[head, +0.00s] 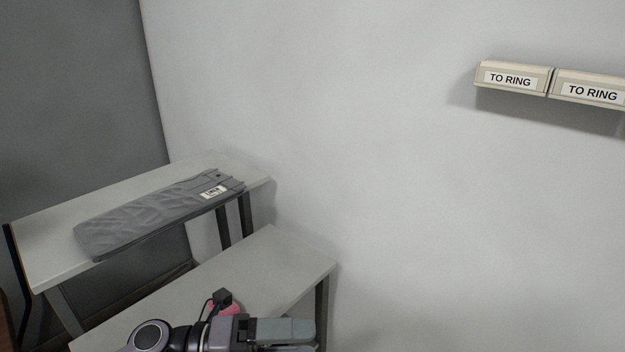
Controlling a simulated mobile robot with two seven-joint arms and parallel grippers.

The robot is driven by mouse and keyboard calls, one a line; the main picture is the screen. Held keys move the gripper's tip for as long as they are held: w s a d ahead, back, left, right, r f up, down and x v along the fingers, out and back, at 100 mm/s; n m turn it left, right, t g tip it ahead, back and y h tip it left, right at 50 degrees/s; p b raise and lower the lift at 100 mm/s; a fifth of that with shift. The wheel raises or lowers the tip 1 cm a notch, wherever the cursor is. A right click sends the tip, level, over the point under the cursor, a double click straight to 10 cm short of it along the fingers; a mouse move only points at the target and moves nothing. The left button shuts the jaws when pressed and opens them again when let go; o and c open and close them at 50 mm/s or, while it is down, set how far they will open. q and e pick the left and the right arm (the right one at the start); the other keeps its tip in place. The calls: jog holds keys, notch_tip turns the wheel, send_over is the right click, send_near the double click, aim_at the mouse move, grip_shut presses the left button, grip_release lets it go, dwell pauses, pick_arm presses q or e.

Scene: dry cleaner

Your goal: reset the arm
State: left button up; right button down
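My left arm comes in along the bottom edge, with its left gripper (288,337) pointing to the right over the front edge area of the nearer table. Its grey fingers are seen side-on and cut by the picture's lower edge, so the gap between them is unclear. I see nothing held in them. My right gripper is not in view.
The nearer grey table (265,258) lies beneath my arm. A pink thing (233,309) shows partly hidden behind my wrist. A folded grey garment bag (150,215) with a white label lies on the farther table (50,250). Wall boxes (512,77) read "TO RING".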

pick_arm(q)
jog(key=w+a+f+n+t+y+p, duration=0.1)
jog(key=w+a+f+n+t+y, duration=0.2)
jog(key=n+t, duration=0.65)
jog(key=a+f+n+t+y+p, duration=0.1)
jog(key=a+n+t+y, duration=0.4)
jog(key=n, duration=0.8)
jog(key=s+a+f+n+g+y+p, duration=0.1)
jog(key=s+a+f+n+y, duration=0.3)
jog(key=f, duration=0.4)
jog(key=s+a+f+n+g+y+p, duration=0.1)
jog(key=s+a+f+n+g+y, duration=0.3)
jog(key=s+f+n, duration=0.4)
jog(key=shift+s+a, duration=0.55)
jog(key=shift+a, duration=0.3)
jog(key=shift+n, duration=0.25)
